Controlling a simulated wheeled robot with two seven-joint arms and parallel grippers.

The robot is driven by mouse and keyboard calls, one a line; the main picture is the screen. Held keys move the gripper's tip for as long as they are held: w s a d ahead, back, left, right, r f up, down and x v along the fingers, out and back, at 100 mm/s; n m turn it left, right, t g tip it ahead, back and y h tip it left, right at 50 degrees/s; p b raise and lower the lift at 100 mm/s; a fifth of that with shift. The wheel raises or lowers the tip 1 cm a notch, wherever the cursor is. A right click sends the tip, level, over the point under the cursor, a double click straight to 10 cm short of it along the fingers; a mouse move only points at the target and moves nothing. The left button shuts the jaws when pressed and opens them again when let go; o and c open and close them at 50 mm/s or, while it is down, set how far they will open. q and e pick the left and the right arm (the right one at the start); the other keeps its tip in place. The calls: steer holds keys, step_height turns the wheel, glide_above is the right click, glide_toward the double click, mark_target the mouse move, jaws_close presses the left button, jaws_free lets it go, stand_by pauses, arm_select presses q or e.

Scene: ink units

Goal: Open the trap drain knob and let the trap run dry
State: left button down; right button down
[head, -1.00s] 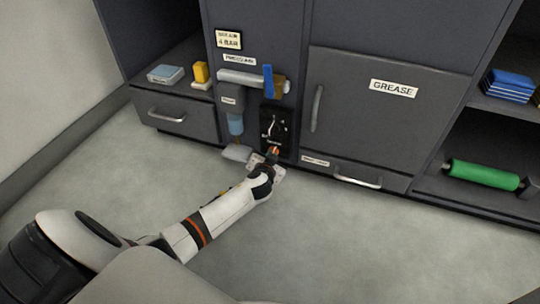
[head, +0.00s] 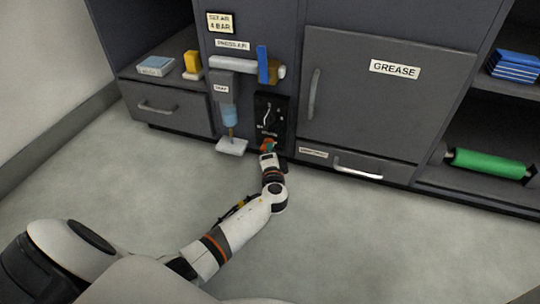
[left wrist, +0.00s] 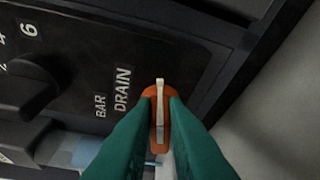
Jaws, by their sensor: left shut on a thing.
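The drain knob (left wrist: 160,120) is orange with a pale stripe, beside the word DRAIN on a black panel in the left wrist view. My left gripper (left wrist: 160,98) has its green fingers shut on the knob, one on each side. In the head view my left gripper (head: 268,151) is at the lower edge of the black panel (head: 262,104), covering most of the knob. The trap (head: 230,117) is a bluish bowl under a grey labelled body, left of the panel. A thin brownish stem shows under it, above a pale tray (head: 232,148). My right gripper is not in view.
A blue lever (head: 263,64) sits on the pale pipe above the panel. The GREASE door (head: 350,110) and a drawer handle (head: 358,166) are to the right. A green roll (head: 487,165) lies on the right shelf. The floor in front is clear.

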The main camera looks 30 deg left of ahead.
arm_select(q)
steer(key=shift+d+f+m+t+y+b, duration=0.1)
steer(key=shift+f+m+t+y+b, duration=0.1)
steer(key=shift+m+b, duration=0.3)
steer(key=shift+f+m+t+y+b, duration=0.1)
steer(key=shift+f+m+y+b, duration=0.15)
steer(key=shift+m, duration=0.45)
steer(key=shift+r+m, duration=0.15)
steer(key=shift+m, duration=0.15)
steer(key=c, duration=1.4)
jaws_free()
steer(key=shift+c, duration=0.2)
